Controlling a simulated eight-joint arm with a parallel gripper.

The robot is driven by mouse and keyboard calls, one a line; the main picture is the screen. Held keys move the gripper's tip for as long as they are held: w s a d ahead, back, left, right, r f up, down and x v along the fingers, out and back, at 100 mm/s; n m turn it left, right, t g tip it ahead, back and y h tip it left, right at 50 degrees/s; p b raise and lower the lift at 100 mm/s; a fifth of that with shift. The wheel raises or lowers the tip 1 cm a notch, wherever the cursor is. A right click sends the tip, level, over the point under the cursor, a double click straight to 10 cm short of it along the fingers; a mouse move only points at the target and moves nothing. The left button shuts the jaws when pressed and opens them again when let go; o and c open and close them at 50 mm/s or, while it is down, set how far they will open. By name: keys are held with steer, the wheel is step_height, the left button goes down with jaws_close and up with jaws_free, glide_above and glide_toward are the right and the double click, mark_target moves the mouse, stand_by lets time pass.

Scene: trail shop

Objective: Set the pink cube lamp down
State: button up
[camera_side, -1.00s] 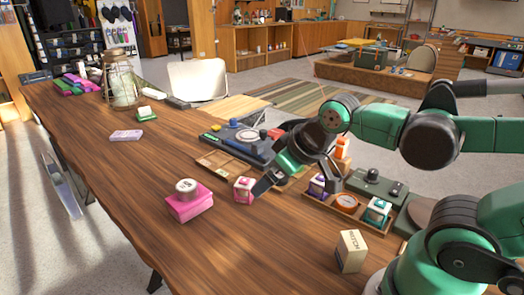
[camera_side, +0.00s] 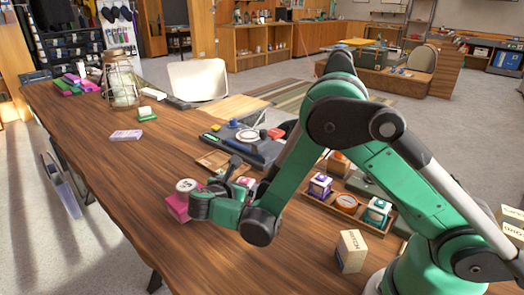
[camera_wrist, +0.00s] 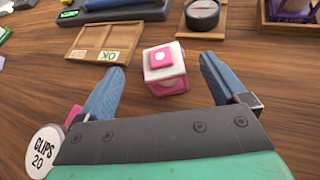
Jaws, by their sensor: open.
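The pink cube lamp (camera_wrist: 165,75) is a small pink and white cube with a pink square and white dot on top. It stands upright on the wooden table. In the side view the lamp (camera_side: 245,182) is partly hidden behind my arm. My gripper (camera_wrist: 161,63) is open, its blue fingers spread to either side of the lamp. I see gaps between the lamp and both fingers in the wrist view, and nothing is held.
A shallow wooden tray (camera_wrist: 78,50) lies beyond the lamp. A black dial (camera_wrist: 202,14) and a cream box (camera_side: 351,250) stand nearby.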

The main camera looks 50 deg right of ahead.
mark_target(247, 183)
steer(key=shift+f+n+h, duration=0.4)
steer(key=shift+f+n, duration=0.1)
steer(key=shift+d+f, duration=0.15)
steer(key=shift+d, duration=0.1)
steer(key=x, duration=0.5)
jaws_close()
